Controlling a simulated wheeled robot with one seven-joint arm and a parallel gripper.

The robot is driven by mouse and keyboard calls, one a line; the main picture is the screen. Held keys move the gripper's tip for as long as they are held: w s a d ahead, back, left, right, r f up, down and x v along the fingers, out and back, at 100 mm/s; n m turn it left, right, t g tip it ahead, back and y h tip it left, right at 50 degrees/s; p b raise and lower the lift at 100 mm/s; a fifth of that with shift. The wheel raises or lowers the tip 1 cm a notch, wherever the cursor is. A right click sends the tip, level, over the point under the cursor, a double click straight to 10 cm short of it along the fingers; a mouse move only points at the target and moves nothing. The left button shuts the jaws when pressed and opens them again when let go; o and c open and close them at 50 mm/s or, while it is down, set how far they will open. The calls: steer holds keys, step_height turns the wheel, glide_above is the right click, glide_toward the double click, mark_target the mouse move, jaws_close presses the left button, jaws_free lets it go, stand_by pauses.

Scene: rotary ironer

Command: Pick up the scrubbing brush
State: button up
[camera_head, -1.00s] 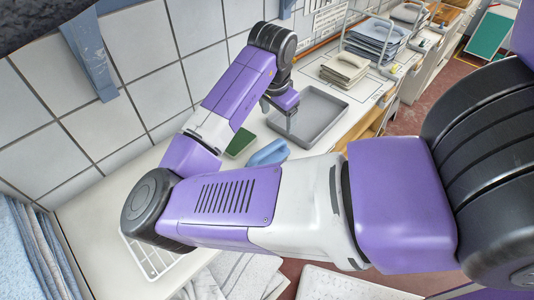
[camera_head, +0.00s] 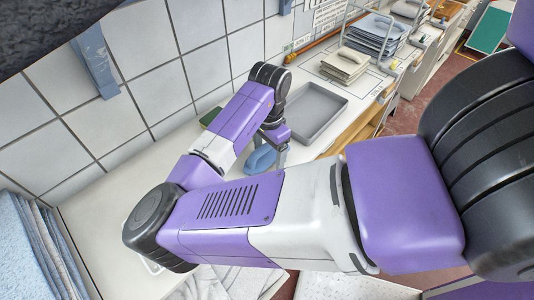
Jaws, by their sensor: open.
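A blue handled object (camera_head: 260,159), which looks like the scrubbing brush, lies on the white worktop just left of the grey tray. Its bristles cannot be made out, and my arm hides part of it. My gripper (camera_head: 281,156) points down at the brush's right side, close to it. It is open, with nothing seen between the fingers. Whether the fingers touch or straddle the brush cannot be told from here.
The empty grey tray (camera_head: 310,112) is right of my gripper. A green pad (camera_head: 209,117) lies behind my forearm near the tiled wall (camera_head: 150,70). Folded cloths (camera_head: 345,65) and a wire rack (camera_head: 378,38) stand farther along. Blue towels (camera_head: 35,240) hang at lower left.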

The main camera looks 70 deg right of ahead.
steer(key=c, duration=1.6)
steer(key=shift+o, duration=0.2)
steer(key=shift+r, duration=0.15)
step_height(320, 180, up, 20)
